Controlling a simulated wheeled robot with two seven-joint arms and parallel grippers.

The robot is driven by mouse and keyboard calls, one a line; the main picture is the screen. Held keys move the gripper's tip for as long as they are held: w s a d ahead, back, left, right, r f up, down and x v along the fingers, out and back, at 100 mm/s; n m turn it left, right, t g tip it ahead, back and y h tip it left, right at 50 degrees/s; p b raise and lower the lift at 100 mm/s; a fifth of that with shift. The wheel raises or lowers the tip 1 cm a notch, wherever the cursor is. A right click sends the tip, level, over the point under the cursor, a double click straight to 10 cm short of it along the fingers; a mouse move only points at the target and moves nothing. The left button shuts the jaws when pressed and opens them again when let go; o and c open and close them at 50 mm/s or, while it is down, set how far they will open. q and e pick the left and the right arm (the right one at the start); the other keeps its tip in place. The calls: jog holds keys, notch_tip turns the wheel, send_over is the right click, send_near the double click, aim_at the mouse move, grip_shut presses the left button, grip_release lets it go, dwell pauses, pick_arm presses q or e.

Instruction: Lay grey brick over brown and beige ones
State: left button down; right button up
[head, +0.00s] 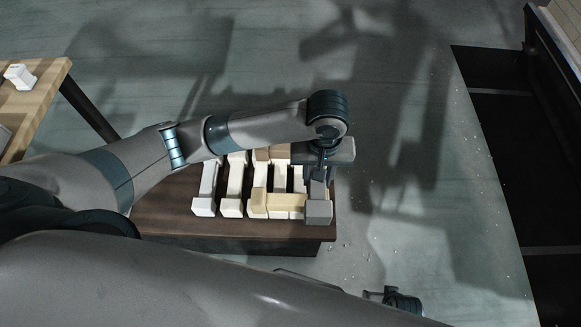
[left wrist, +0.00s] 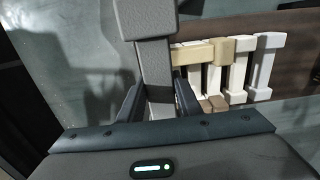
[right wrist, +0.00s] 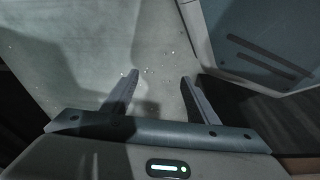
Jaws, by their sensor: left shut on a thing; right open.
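My left gripper (head: 319,165) is shut on the grey brick (head: 318,207), at the right end of the row of bricks on the dark brown board. In the left wrist view the grey brick (left wrist: 148,45) stands out between the two fingers, with a wider block at its far end. The beige brick (head: 285,200) lies across white bricks just left of the grey one. The brown brick (head: 272,153) lies at the back of the row, partly hidden by my left arm. I cannot tell whether the grey brick touches them. My right gripper (right wrist: 160,88) is open and empty over the floor.
Several white bricks (head: 206,187) stand side by side on the dark board (head: 165,215). A wooden table (head: 40,95) with a white block (head: 20,76) is at the far left. A dark pit-like area (head: 500,150) is at the right.

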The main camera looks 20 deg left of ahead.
pick_arm(q)
jog(key=w+a+f+b, duration=0.1)
jog(key=w+a+f, duration=0.5)
jog(key=a, duration=0.3)
jog(key=shift+w+f, duration=0.25)
jog(key=shift+w, duration=0.05)
pick_arm(e)
jog(key=r, duration=0.3)
jog(key=shift+w+a+r, duration=0.15)
jog(key=shift+w+r, duration=0.05)
jog(key=shift+r, duration=0.05)
jog(key=shift+w, duration=0.1)
